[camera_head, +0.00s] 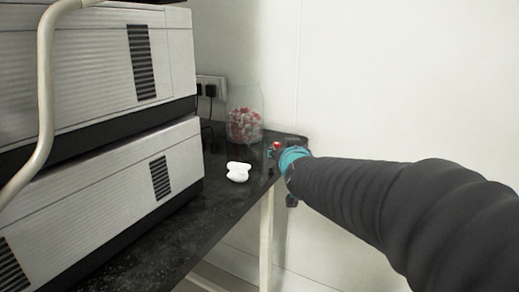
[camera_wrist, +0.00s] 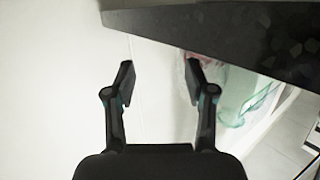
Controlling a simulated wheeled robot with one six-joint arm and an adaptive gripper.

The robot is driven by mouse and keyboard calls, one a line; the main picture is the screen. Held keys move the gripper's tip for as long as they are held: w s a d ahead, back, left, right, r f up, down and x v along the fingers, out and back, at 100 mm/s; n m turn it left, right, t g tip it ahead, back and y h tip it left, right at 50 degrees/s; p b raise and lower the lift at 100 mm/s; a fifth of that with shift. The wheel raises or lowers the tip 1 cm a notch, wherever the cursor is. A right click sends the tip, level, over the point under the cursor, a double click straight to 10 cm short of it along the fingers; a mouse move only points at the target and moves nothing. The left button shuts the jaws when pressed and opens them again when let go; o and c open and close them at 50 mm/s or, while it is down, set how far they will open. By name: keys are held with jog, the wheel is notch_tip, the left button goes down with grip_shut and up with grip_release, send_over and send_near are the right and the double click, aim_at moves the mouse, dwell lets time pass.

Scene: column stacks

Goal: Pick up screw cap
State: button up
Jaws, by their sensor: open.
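I cannot make out a screw cap for sure. A small red thing (camera_head: 277,145) shows at the far right of the dark bench, beside my gripper (camera_head: 282,152); it is too small to identify. A clear jar (camera_head: 245,124) holding several red and pink pieces stands near the bench's back right. In the wrist view my gripper (camera_wrist: 160,80) is open, with nothing seen between the fingers. Red pieces show partly behind its right finger. My arm hides part of the bench's right end in the head view.
A dark bench (camera_head: 150,225) also shows its edge in the wrist view (camera_wrist: 225,30). Two stacked grey instruments (camera_head: 110,170) fill its left side. A white lumpy object (camera_head: 238,172) lies near the front edge. Sockets with plugs (camera_head: 210,90) and a white wall (camera_head: 400,80) stand behind.

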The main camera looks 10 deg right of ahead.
aim_at(277, 143)
jog(key=w, duration=0.3)
jog(key=shift+w+d+f, duration=0.1)
jog(key=shift+w+f, duration=0.25)
jog(key=shift+f, duration=0.05)
jog(key=shift+w+a+f, duration=0.1)
jog(key=shift+w+f, duration=0.1)
jog(key=shift+w, duration=0.65)
jog(key=shift+w+a+f, duration=0.1)
jog(key=shift+w+f, duration=0.05)
jog(key=shift+w, duration=0.7)
jog(key=shift+w+f, duration=0.2)
jog(key=shift+w, duration=0.65)
jog(key=c, duration=0.8)
